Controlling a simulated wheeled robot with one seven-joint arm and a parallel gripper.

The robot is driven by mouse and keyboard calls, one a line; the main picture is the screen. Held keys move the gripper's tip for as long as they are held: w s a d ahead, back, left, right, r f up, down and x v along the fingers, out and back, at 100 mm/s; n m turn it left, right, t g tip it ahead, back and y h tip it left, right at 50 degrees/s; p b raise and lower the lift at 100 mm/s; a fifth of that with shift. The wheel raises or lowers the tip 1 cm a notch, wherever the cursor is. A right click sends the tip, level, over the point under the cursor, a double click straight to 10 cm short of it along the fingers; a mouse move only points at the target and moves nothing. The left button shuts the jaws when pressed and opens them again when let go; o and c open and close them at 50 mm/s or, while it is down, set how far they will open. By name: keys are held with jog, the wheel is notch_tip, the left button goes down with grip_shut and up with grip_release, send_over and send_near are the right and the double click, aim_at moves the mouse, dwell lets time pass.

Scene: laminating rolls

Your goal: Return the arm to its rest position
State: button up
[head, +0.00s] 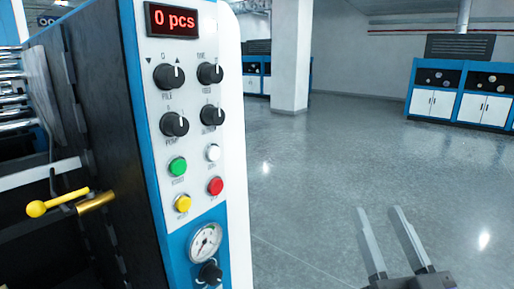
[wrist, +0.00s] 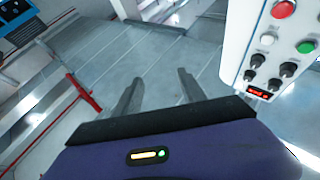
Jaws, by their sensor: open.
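My gripper (head: 380,215) is at the lower right of the head view, over the open floor and to the right of the machine's control panel (head: 183,110). Its two long grey fingers are apart, with nothing between them. In the wrist view my gripper (wrist: 158,82) also shows its fingers spread and empty, with the grey floor beyond. The panel stands at the upper right of the wrist view, apart from the fingers.
The panel has a "0 pcs" display (head: 173,20), black knobs, coloured buttons and a gauge (head: 205,242). A yellow-knobbed lever (head: 37,208) sticks out at left. A pillar (head: 290,55) and blue-white cabinets (head: 460,92) stand far back. The floor between is clear.

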jog(key=s+f+g+h, duration=0.1)
jog(key=s+f+g, duration=0.3)
jog(key=s+f, duration=0.8)
jog(key=s+d+f+g+h+p, duration=0.1)
jog(key=s+f+g, duration=0.3)
jog(key=s+f, duration=0.9)
jog(key=s, duration=0.8)
jog(key=shift+f+g+p, duration=0.25)
jog(key=shift+g+p, duration=0.05)
